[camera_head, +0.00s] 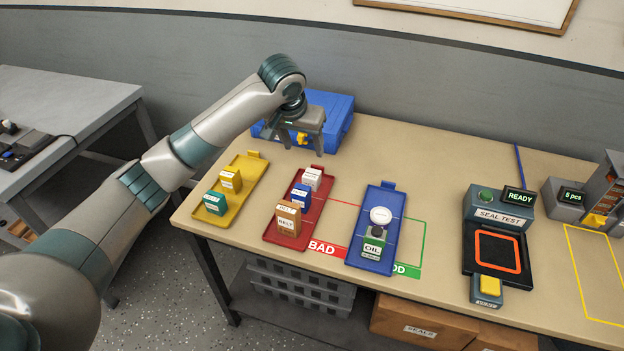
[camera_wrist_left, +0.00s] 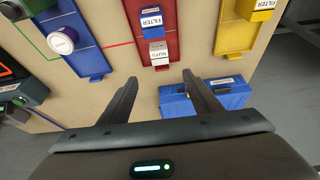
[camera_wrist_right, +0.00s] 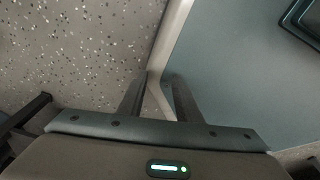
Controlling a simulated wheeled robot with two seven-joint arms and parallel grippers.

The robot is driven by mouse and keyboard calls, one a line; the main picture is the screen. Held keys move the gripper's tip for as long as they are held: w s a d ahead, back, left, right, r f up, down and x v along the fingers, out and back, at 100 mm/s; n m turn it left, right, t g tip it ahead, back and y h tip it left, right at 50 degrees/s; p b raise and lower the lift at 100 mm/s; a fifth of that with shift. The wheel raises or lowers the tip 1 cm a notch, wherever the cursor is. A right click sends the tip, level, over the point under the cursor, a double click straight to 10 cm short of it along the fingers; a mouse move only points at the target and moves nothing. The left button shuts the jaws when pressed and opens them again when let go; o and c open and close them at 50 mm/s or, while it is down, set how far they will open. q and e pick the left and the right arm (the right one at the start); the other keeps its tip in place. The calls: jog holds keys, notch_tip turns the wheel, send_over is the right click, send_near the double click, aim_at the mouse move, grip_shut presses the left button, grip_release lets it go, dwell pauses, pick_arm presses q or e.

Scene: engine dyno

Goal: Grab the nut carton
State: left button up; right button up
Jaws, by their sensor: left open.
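The nut carton (camera_head: 312,177) is a small white box at the far end of the red tray (camera_head: 270,237). In the left wrist view, this white carton (camera_wrist_left: 158,52) reads NUTS and sits next to a blue FILTER box (camera_wrist_left: 150,20). My left gripper (camera_head: 304,146) is open and empty, above the table just beyond the carton. In the left wrist view, its fingers (camera_wrist_left: 160,78) are apart, with the carton ahead of the gap, not between them. My right gripper (camera_wrist_right: 157,82) shows only in its wrist view, fingers apart and empty, over the floor and a blue-grey surface.
A blue case (camera_head: 335,112) stands behind the left gripper. An orange-brown carton (camera_head: 288,220) and the blue box share the red tray. A yellow tray (camera_head: 248,172) is left, a blue tray (camera_head: 375,200) right. The seal tester (camera_head: 497,217) stands further right.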

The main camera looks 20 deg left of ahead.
pick_arm(q)
jog(key=p+x, duration=0.1)
jog(key=x, duration=0.2)
jog(key=p, duration=0.2)
send_near(312, 174)
jog(key=x, duration=0.5)
jog(key=shift+w, duration=0.15)
pick_arm(e)
jog(key=shift+s+d+r, duration=0.15)
jog(key=shift+s+r, duration=0.25)
jog(key=shift+r, duration=0.25)
jog(key=shift+s+d+r, duration=0.15)
jog(key=shift+s+r, duration=0.2)
jog(key=shift+r, duration=0.25)
jog(key=shift+r, duration=0.1)
pick_arm(q)
jog(key=shift+w+f+p, duration=0.2)
jog(key=shift+f+p, duration=0.1)
jog(key=shift+f, duration=0.3)
jog(key=shift+p+x, duration=0.4)
jog(key=shift+x, duration=1.5)
jog(key=shift+s, duration=0.1)
pick_arm(e)
jog(key=shift+r, duration=0.85)
pick_arm(q)
jog(key=c, duration=1.3)
